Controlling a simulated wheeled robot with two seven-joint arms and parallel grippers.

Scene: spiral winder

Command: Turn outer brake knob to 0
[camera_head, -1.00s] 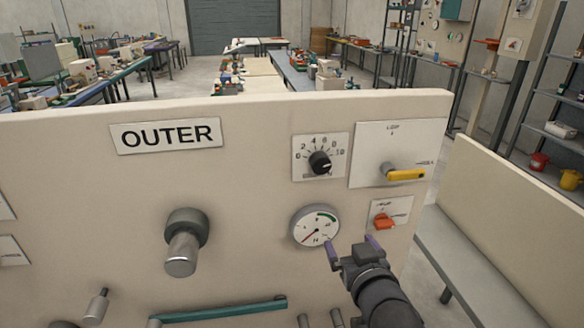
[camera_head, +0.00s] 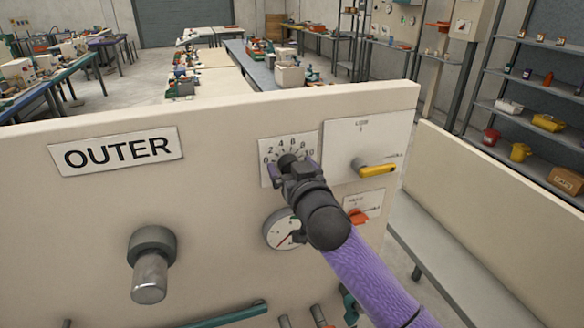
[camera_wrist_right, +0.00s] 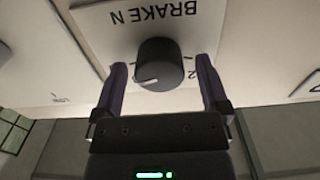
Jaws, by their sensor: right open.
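The outer brake knob (camera_head: 287,160) is a black round knob on a white dial plate (camera_head: 266,178) marked 0 to 10, right of the OUTER label. My right gripper (camera_head: 292,169) is in front of it and hides part of the dial. In the right wrist view the knob (camera_wrist_right: 162,58) lies between the two open fingers of my right gripper (camera_wrist_right: 161,72), with gaps on both sides. The wrist view is upside down. The knob's white pointer mark shows at its lower left there, which is up and right on the upright panel. My left gripper is out of view.
A yellow lever (camera_head: 377,170) on a white plate is right of the dial. A round gauge (camera_head: 282,230) and an orange switch (camera_head: 357,216) are below. A large grey knob (camera_head: 150,268) sticks out at lower left.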

